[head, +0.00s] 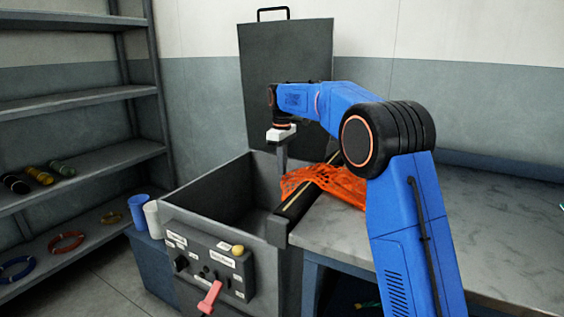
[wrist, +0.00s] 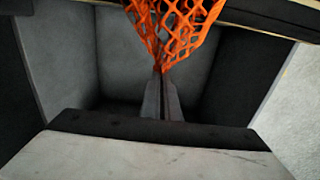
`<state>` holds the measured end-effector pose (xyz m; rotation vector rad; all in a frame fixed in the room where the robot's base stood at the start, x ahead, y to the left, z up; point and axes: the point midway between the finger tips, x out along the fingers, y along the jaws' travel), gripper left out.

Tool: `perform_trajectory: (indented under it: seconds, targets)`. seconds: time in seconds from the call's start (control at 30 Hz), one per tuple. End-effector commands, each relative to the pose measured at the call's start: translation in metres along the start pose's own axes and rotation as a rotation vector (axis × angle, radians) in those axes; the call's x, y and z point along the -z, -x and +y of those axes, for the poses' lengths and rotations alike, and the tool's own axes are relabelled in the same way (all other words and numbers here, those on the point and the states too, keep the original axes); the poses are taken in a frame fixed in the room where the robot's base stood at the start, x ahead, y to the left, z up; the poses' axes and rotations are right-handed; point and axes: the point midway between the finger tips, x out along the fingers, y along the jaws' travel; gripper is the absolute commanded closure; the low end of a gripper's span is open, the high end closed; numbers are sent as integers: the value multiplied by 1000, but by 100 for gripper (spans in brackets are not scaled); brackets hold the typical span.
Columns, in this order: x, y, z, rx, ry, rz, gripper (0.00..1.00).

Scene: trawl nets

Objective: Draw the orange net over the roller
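The orange net (head: 340,184) lies on the grey table top and across the dark roller (head: 293,207), which has a yellow stripe and runs along the edge between the open bin and the table. My gripper (head: 282,172) points down over the bin, just left of the roller. In the wrist view, the net (wrist: 172,22) narrows to a point at the tips of my gripper (wrist: 158,76), whose fingers are close together on it. The roller (wrist: 268,24) crosses the top of that view. My arm hides part of the net and table in the head view.
The grey bin (head: 215,198) is open and looks empty, with its lid (head: 287,75) raised behind. A control panel with a red lever (head: 210,298) is on its front. Blue and white cups (head: 139,212) stand left. Shelves (head: 85,160) hold coils and spools. The table's right side is mostly clear.

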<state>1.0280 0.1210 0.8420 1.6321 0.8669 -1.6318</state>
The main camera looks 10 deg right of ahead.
Motion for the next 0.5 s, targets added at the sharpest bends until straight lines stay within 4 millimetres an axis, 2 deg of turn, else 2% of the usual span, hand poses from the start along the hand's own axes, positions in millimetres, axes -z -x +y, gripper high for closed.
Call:
perform_trajectory:
  seconds: [0.2,0.47,0.5]
  targets:
    - [0,-14,0,0,0,0,100]
    - [0,-16,0,0,0,0,100]
    - [0,-16,0,0,0,0,96]
